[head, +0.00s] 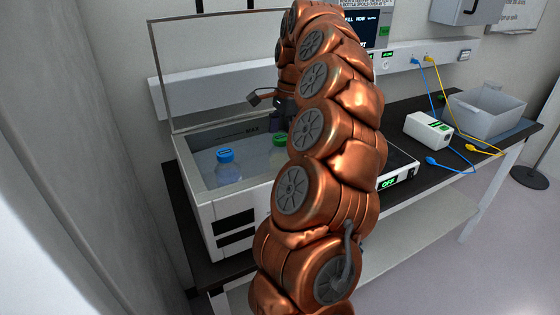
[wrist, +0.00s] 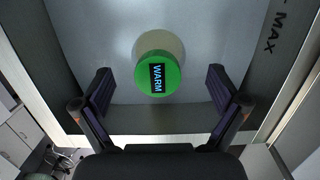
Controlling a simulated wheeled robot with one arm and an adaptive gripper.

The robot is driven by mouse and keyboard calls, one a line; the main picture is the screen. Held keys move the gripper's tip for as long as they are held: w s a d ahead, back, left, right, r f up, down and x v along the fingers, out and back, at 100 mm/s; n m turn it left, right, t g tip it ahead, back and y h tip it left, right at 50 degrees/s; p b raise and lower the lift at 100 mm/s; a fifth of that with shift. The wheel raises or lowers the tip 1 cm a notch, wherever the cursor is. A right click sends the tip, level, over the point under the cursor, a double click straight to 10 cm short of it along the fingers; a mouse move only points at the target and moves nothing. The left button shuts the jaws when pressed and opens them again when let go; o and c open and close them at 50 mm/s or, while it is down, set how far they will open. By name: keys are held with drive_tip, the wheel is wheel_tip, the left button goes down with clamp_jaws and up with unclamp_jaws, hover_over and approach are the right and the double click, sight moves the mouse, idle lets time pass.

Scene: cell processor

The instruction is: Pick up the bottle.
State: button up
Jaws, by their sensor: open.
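A bottle with a green cap (head: 280,139) stands in the open white water bath (head: 222,208), partly hidden behind my arm in the head view. From above in the wrist view, its green cap (wrist: 157,76) reads WARM, with the pale bottle body behind it. A second bottle with a blue cap (head: 226,156) stands in the bath to its left. My gripper (wrist: 160,84) is open and empty above the bath, with one finger on each side of the green cap in the picture. The fingers show no contact with it. In the head view my gripper is mostly hidden by my arm.
The bath's clear lid (head: 210,70) stands raised at the back. To the right on the dark bench are a small white device (head: 428,128), blue and yellow cables, and a grey bin (head: 487,112). A wall (head: 75,120) stands close on the left.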

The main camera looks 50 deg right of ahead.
sight(280, 153)
drive_tip(key=shift+a+f+p, duration=0.15)
drive_tip(key=shift+f+p, duration=0.25)
drive_tip(key=shift+f, duration=0.3)
drive_tip(key=shift+a+f+p, duration=0.15)
drive_tip(key=shift+f+p, duration=0.25)
drive_tip(key=shift+f, duration=1.35)
drive_tip(key=c, duration=1.5)
drive_tip(key=shift+o, duration=0.2)
drive_tip(key=shift+w, duration=0.1)
wheel_tip(280, 153, up, 6)
drive_tip(key=shift+r+b, duration=0.25)
drive_tip(key=shift+b, duration=0.55)
drive_tip(key=shift+r, duration=1.75)
